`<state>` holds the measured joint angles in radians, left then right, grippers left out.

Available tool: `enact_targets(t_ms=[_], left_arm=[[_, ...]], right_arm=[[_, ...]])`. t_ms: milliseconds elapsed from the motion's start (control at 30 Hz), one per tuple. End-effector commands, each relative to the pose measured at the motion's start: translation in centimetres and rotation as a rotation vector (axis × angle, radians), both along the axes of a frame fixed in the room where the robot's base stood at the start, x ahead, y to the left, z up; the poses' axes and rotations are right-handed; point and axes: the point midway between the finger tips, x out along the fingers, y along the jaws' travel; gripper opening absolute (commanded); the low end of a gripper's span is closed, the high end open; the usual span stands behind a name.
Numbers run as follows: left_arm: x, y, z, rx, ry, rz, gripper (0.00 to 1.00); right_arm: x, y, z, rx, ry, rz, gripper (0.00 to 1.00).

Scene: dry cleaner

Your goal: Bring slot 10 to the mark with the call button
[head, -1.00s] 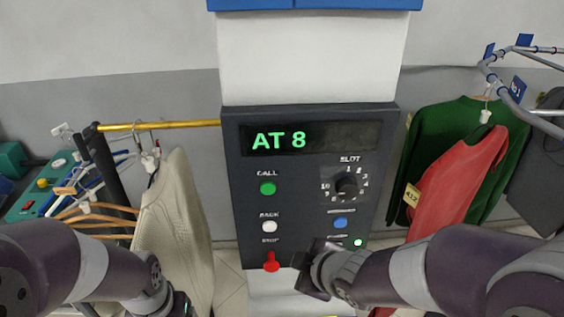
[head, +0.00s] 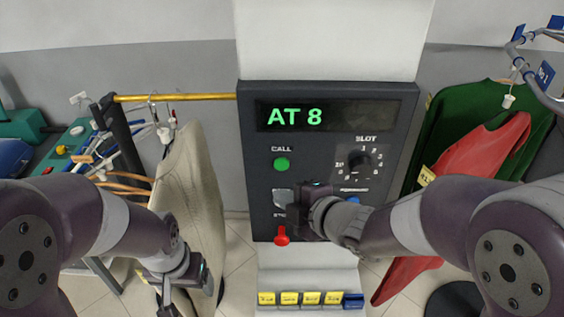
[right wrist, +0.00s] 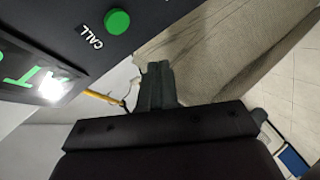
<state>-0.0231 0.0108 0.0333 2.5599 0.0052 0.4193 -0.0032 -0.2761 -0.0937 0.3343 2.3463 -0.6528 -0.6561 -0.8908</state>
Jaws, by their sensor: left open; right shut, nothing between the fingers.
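My right gripper (head: 298,207) is shut and empty, in front of the panel below CALL, partly covering the pale button (head: 281,196). Its fingers show together in the right wrist view (right wrist: 157,84). My left gripper (head: 178,296) is open, low at the left beside the beige garment.
A red stop knob (head: 282,236) sits at the panel's lower left; a blue button (head: 354,201) is partly hidden by my right arm. A beige garment (head: 195,185) hangs on a brass rail (head: 175,97). Red (head: 470,155) and green (head: 440,130) garments hang at right.

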Motion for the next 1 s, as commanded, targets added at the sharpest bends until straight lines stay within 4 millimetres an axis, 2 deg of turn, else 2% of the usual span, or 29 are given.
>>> enact_targets(t_ms=[200,400,600,1000], left_arm=[[0.0,0.0,1.2,0.0,0.0,0.0,0.79],[0.0,0.0,1.4,0.0,0.0,0.0,0.79],[0.0,0.0,1.4,0.0,0.0,0.0,0.79],[0.0,0.0,1.4,0.0,0.0,0.0,0.79]], right_arm=[[3.2,0.0,0.2,0.0,0.002,-0.001,0.0],[5.2,0.0,0.1,0.001,0.001,0.0,0.0],[5.8,0.0,0.0,0.001,0.001,-0.001,0.0],[5.8,0.0,0.0,0.001,0.001,-0.001,0.0]])
